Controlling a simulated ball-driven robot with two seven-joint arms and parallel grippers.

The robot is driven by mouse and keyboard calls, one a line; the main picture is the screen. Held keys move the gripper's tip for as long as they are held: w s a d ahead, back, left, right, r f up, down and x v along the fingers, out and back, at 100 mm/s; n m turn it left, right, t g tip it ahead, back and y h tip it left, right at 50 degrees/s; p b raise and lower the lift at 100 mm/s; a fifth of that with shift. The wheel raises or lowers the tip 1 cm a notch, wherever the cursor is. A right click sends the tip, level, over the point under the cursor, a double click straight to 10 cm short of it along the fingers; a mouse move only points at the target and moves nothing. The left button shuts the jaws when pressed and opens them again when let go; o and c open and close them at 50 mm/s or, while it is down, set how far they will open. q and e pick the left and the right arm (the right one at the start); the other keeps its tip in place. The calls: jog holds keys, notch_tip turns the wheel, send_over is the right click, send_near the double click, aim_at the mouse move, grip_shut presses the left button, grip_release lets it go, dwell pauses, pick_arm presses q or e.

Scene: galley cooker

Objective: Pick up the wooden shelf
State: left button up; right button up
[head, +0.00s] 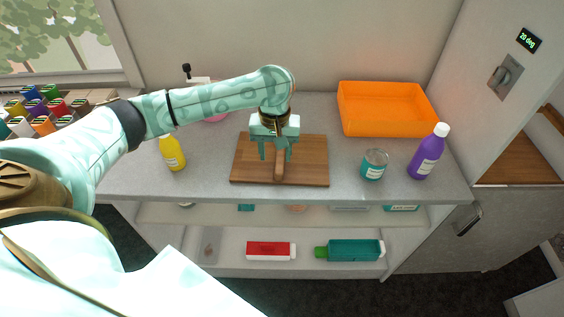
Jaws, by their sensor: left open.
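The wooden shelf appears to be the flat brown board (309,165) lying on the grey counter. A raised wooden bar (279,171) runs up its middle, from the front edge toward my gripper. My left gripper (275,155) points down over the middle of the board, with its two fingers apart on either side of the bar's far part. I cannot tell whether the fingers touch the wood. The gripper and wrist hide the bar's far end and part of the board's back edge. My right gripper is not in view.
On the counter (215,177) stand a yellow bottle (172,154) to the left, and a teal can (374,165), a purple bottle (426,153) and an orange tray (386,112) to the right. Lower shelves hold a red carton (268,250) and a teal bottle (352,250).

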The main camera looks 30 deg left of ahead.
aim_at(279, 171)
pick_arm(q)
notch_tip(279, 171, down, 3)
jog(key=shift+r+b, duration=0.1)
jog(key=shift+b, duration=0.3)
jog(key=f+b, duration=0.2)
jog(key=f, duration=0.1)
jog(key=f+b, duration=0.1)
jog(key=f, duration=0.1)
jog(key=shift+w+d+f+b, duration=0.2)
jog(key=shift+w+d+b, duration=0.05)
jog(key=shift+d+b, duration=0.1)
jog(key=shift+r, duration=0.2)
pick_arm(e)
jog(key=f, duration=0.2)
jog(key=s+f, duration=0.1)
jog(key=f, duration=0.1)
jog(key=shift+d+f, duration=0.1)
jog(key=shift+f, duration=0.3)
pick_arm(q)
grip_shut()
